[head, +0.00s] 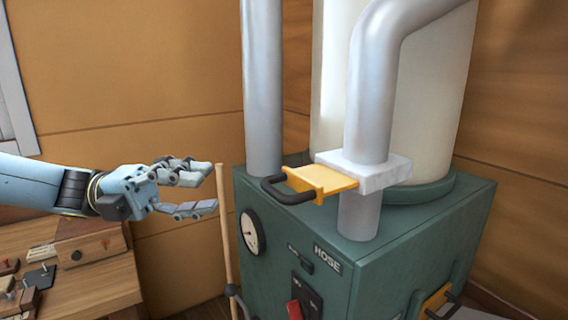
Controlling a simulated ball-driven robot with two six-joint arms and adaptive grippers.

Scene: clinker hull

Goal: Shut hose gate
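The hose gate is a yellow sliding plate (322,181) with a black handle (288,191). It sticks out to the left from a pale grey block (372,170) on the grey hose pipe (374,90). Much of the plate shows outside the block. The pipe enters the top of a green machine marked HOSE (345,280). My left gripper (213,188) is left of the handle, apart from it. Its fingers are spread and empty, pointing right. My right gripper is not in view.
A second grey pipe (263,90) and a cream cylinder (440,100) stand on the machine. A thin wooden stick (228,240) stands upright by its left side. A wooden bench (90,280) with small items is at lower left.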

